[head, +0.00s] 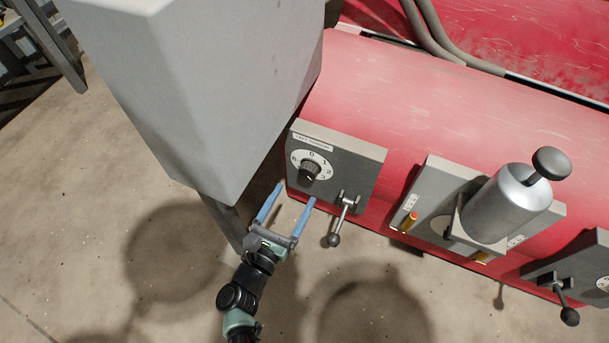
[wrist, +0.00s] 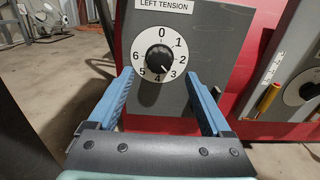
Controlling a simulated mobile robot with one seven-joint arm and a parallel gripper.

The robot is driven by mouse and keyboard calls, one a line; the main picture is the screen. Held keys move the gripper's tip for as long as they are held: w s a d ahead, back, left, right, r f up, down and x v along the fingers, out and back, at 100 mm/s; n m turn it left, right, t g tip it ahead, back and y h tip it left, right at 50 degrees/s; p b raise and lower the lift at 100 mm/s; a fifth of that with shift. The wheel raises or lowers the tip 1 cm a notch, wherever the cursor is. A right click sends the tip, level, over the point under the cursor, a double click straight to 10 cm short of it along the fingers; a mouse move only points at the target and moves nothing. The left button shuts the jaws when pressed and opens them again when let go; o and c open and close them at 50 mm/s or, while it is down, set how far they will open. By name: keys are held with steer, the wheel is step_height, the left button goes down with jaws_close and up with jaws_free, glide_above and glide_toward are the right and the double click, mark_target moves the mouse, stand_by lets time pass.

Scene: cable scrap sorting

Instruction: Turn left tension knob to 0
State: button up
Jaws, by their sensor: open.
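The left tension knob (head: 310,173) is a black round knob on a white numbered dial, on a grey panel (head: 358,165) labelled LEFT TENSION. The knob (wrist: 159,59) also shows in the wrist view, with 0 at the top of the dial. Its light pointer mark seems to face the lower right, near 3 or 4. My gripper (head: 296,193) has two blue fingers, open and empty, just short of the panel. In the wrist view the fingers reach up on either side of the dial's lower part, apart from the knob.
A lever with a ball end (head: 335,238) sticks out of the panel just right of my gripper. A large grey box (head: 215,90) stands close on the left. A metal cylinder (head: 505,203) and other panels sit farther right on the red machine (head: 420,110).

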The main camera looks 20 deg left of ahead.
mark_target(306, 174)
steer(key=w+b, duration=0.2)
steer(key=w, duration=0.5)
steer(key=shift+w+d, duration=0.1)
steer(key=shift+w, duration=0.05)
jaws_close()
